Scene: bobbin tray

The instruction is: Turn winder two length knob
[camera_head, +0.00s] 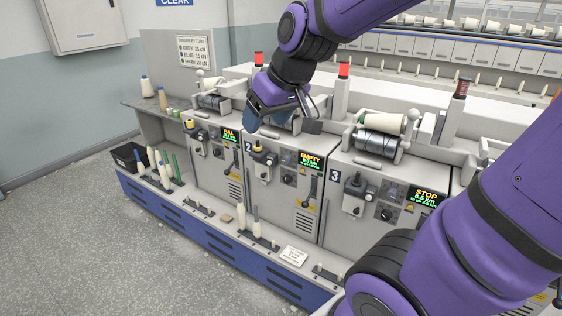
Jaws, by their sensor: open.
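Winder two (270,195) is the grey machine marked 2, in the middle of the row. Its display (311,160) reads EMPTY. A small dark round knob (289,180) is on its front panel, below and left of the display; I take it as the length knob, but its marking is too small to read. My gripper (284,116) is open above the top of winder two, higher than the knob and apart from it. The arm hides part of the winder's top, and I cannot tell whether anything is between the fingers.
Winder one's display (230,135) reads FULL; winder three's display (427,196) reads STOP. A yellow-topped fitting (259,151) and a black lever (312,190) flank the knob. Bobbins (241,216) stand on the low blue ledge (222,240). Grey floor in front is clear.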

